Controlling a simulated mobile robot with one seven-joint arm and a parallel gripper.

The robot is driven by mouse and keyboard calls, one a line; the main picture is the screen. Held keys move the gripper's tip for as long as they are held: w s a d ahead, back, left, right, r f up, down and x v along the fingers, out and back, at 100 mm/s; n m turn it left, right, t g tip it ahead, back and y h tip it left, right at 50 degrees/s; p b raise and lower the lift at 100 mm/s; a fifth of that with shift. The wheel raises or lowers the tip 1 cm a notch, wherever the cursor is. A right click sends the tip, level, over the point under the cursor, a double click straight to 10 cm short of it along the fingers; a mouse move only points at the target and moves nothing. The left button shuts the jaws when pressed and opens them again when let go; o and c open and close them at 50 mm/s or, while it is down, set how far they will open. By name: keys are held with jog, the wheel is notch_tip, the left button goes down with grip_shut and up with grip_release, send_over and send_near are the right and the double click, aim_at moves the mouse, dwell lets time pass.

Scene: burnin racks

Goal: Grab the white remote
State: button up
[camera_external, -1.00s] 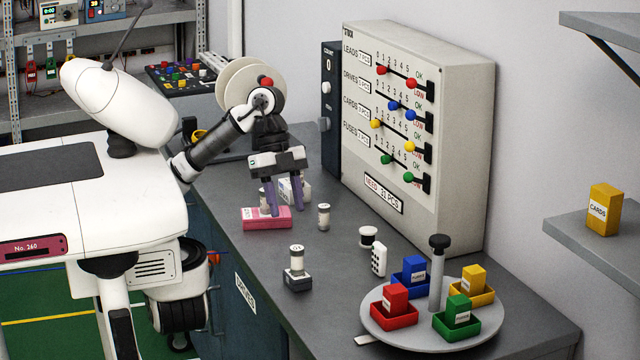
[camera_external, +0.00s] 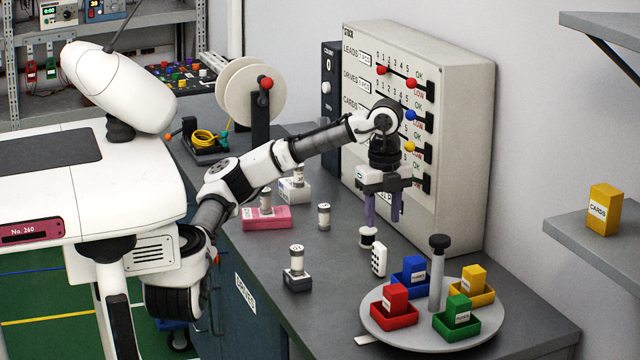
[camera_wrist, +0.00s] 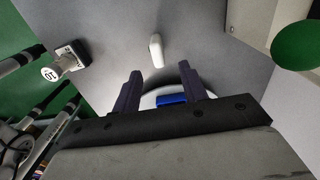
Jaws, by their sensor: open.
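The white remote (camera_external: 379,260) stands on edge on the grey bench, its dark buttons facing right in the external view. It shows as a small white bar in the wrist view (camera_wrist: 156,50), seen beyond and between my fingertips. My gripper (camera_external: 383,216) points down above the bench, near the remote and a little above it. Its two purple fingers are apart, with nothing held between them; they also show in the wrist view (camera_wrist: 160,72). I cannot tell the exact height gap.
A round turntable (camera_external: 385,330) with coloured bins is in front, with a black-topped post (camera_external: 438,262). The grey panel box (camera_external: 460,190) rises behind my gripper. A small weighted block (camera_external: 297,280) stands left.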

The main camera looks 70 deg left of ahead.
aim_at(380, 244)
notch_tip(380, 244, down, 5)
jog(key=shift+r, duration=0.2)
jog(key=shift+s+f, duration=0.15)
jog(key=shift+f, duration=1.2)
jog(key=shift+s+f, duration=0.1)
jog(key=shift+f, duration=1.2)
grip_shut()
